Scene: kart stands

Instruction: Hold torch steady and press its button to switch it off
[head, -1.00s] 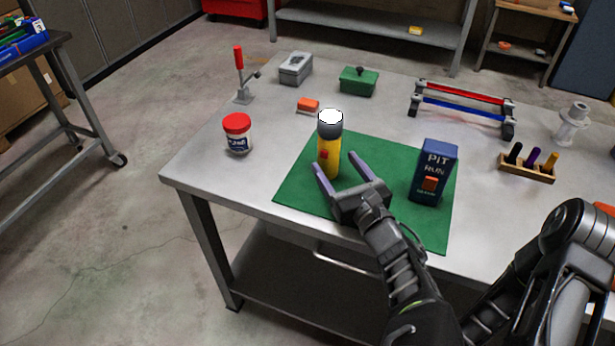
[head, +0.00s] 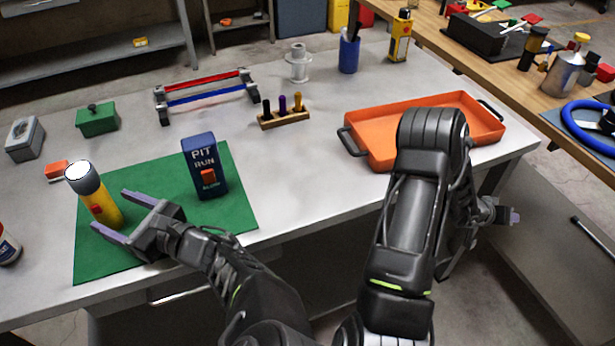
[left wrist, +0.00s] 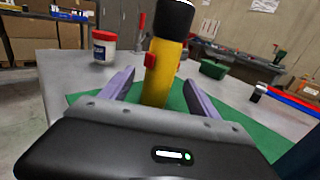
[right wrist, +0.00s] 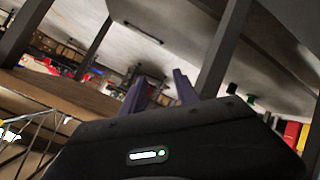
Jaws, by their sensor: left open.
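The yellow torch (head: 107,212) with a grey head stands upright on the green mat (head: 235,215). Its top lens is bright white, and a red button (head: 97,210) is on its side. In the left wrist view the torch (left wrist: 160,75) shows between the fingers, with its button (left wrist: 150,61) on the left side. My left gripper (head: 111,212) is open, low over the mat, its fingers pointing at the torch; I cannot tell whether they touch it. My right gripper (head: 513,216) is off the table's right side, open and empty in the right wrist view (right wrist: 159,76).
A blue PIT RUN box (head: 203,165) stands on the mat, right of the torch. An orange tray (head: 375,115) lies at the table's right. A pen rack (head: 284,119) and a red-and-blue bar stand (head: 207,90) are behind.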

